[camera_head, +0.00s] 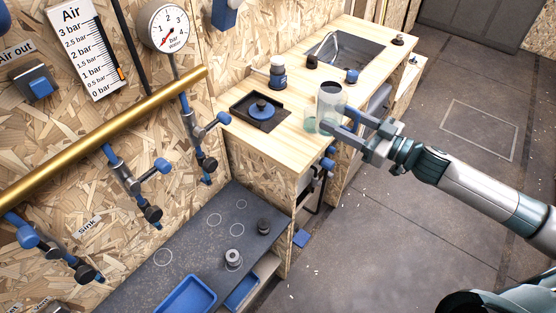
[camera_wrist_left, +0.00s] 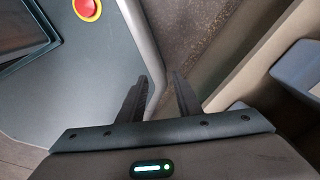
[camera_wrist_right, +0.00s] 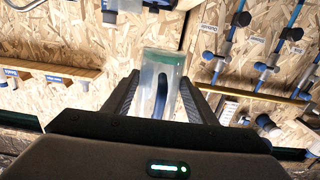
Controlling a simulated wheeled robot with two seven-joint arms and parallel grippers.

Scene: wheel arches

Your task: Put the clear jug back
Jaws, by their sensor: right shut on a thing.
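The clear jug (camera_head: 329,103) is at the front edge of the wooden counter in the head view, upright or nearly so. My right gripper (camera_head: 343,122) comes from the right and is shut on it. In the right wrist view the jug (camera_wrist_right: 163,62) is between the fingers, with its blue handle upright in the middle. I cannot tell whether its base touches the counter. My left gripper (camera_wrist_left: 160,88) shows only in its own wrist view; it is open and empty, with a gap between the fingers.
The wooden counter (camera_head: 290,147) holds a dark square tray (camera_head: 240,103) with a blue-topped part, a bottle (camera_head: 277,73) and a sink (camera_head: 350,48). A low dark bench (camera_head: 190,257) carries a blue tray (camera_head: 187,296). Gauges, valves and a brass pipe (camera_head: 110,133) line the left wall.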

